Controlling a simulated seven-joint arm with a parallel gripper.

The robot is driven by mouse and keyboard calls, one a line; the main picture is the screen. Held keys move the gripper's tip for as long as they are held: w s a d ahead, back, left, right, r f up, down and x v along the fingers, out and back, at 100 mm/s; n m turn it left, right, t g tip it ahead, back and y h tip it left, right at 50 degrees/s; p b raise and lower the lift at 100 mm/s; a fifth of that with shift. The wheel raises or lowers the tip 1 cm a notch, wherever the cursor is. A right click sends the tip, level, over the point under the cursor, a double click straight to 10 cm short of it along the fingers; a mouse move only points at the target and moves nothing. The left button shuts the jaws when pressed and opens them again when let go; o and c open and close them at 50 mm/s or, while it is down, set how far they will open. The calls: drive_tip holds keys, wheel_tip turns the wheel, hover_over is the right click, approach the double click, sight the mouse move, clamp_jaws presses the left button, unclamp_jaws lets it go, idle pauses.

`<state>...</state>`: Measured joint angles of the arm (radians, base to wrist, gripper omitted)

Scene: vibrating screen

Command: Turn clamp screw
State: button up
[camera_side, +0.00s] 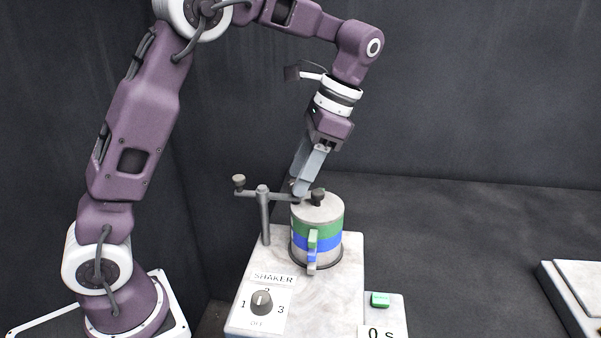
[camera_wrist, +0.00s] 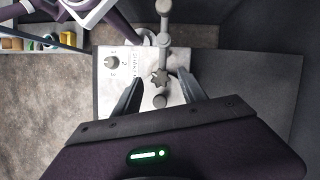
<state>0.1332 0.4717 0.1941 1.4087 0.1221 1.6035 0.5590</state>
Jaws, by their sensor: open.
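The shaker (camera_side: 345,290) is a pale box carrying a round sieve stack (camera_side: 330,226) with green and blue bands and a grey lid. A clamp post (camera_side: 264,215) stands left of the stack, and its crossbar (camera_side: 248,194) reaches over the lid. In the wrist view, a dark star-shaped clamp screw (camera_wrist: 160,78) sits on the bar between my fingers. My gripper (camera_side: 299,190) points down at the lid, open; its fingertips also show in the wrist view (camera_wrist: 160,76). In the side view my fingers largely cover the screw, so contact is unclear.
A round knob (camera_side: 238,181) tops the bar's left end, and another dark knob (camera_side: 318,196) stands at the lid. A pale slab (camera_side: 575,295) lies far right; floor between is clear.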

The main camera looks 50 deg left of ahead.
drive_tip(key=shift+s+f, duration=0.1)
drive_tip(key=shift+f, duration=0.15)
clamp_jaws()
drive_tip(key=shift+a, duration=0.1)
drive_tip(key=shift+a+n+h, duration=0.1)
drive_tip(key=shift+n+h, duration=0.45)
drive_tip(key=shift+n, duration=0.9)
drive_tip(key=shift+a+n+h, duration=0.1)
drive_tip(key=shift+n+h, duration=0.45)
drive_tip(key=shift+n, duration=0.9)
unclamp_jaws()
drive_tip(key=shift+r, duration=0.1)
